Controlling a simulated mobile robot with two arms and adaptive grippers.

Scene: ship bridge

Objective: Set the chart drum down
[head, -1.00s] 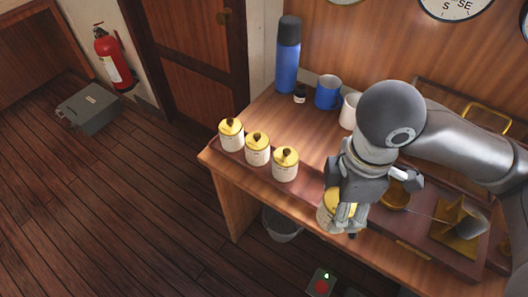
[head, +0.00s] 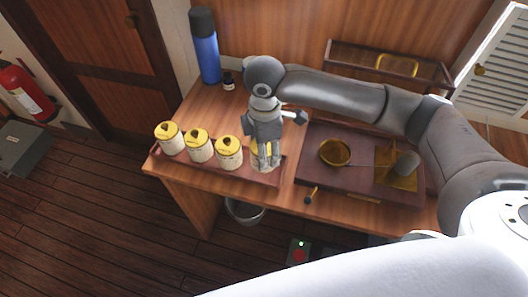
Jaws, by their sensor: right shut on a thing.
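The chart drum (head: 258,162), white with a yellow top, is in my right gripper (head: 268,163). The gripper is shut on it from above and hides much of it. The drum is upright at the right end of a row of three similar white drums with yellow lids, the nearest being a drum (head: 229,153) just to its left. The row stands in a long reddish-brown tray (head: 271,178) along the table's front left edge. The held drum is over or in the tray's right end; I cannot tell whether it touches the bottom. My left gripper is out of view.
A dark wooden base (head: 315,172) with a brass bowl (head: 335,152) and brass plate stands to the right. A blue flask (head: 206,50) and small dark bottle (head: 228,81) stand behind. A bin (head: 243,211) is below the table edge.

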